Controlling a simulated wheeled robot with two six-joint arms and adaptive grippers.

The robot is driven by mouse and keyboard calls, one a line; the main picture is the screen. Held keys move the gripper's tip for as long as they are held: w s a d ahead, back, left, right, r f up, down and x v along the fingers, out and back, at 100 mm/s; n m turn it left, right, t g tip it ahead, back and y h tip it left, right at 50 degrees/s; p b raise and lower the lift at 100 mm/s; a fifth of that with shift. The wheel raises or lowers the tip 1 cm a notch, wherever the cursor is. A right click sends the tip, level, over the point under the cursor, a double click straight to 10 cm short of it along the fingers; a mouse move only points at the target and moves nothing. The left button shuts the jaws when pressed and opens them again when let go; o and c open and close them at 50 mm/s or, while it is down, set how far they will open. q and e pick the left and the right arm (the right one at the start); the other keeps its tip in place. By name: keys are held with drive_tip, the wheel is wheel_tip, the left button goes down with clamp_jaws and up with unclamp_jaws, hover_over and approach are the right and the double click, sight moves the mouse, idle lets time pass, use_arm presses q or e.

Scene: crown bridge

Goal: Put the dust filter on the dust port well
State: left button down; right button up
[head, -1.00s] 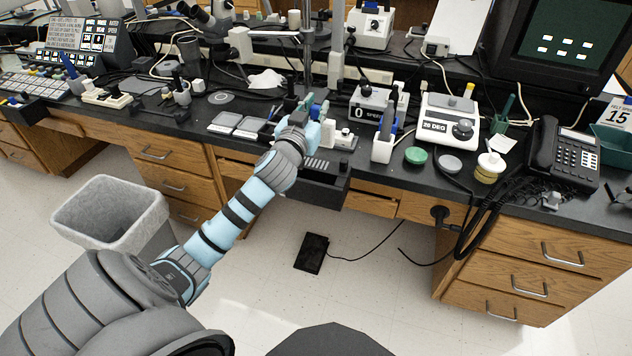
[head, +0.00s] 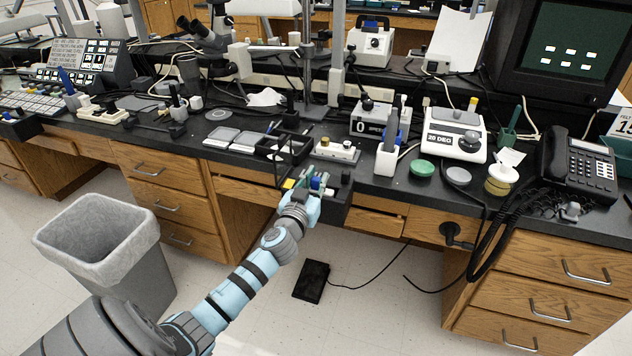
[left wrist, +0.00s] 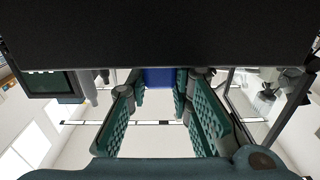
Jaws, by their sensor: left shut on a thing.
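My left gripper (head: 305,188) is at the front edge of the bench, over the black box (head: 334,212) that juts out there. I take this box to be the dust port well; its opening is largely hidden by the gripper. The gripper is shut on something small. In the left wrist view a blue piece (left wrist: 159,78) shows between the green-padded fingers (left wrist: 160,110); it appears to be the dust filter, with most of its shape hidden. A broad dark surface fills the top of that view; I cannot tell what it is. My right gripper is not in view.
A small white device with knobs (head: 337,151) and a black open tray (head: 270,148) stand just behind. A white holder with a blue-handled tool (head: 387,158) is to the right. A grey bin (head: 100,235) stands on the floor at left.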

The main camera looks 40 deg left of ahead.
use_arm(q)
drive_tip(key=c, duration=1.4)
unclamp_jaws()
drive_tip(key=shift+c, duration=0.2)
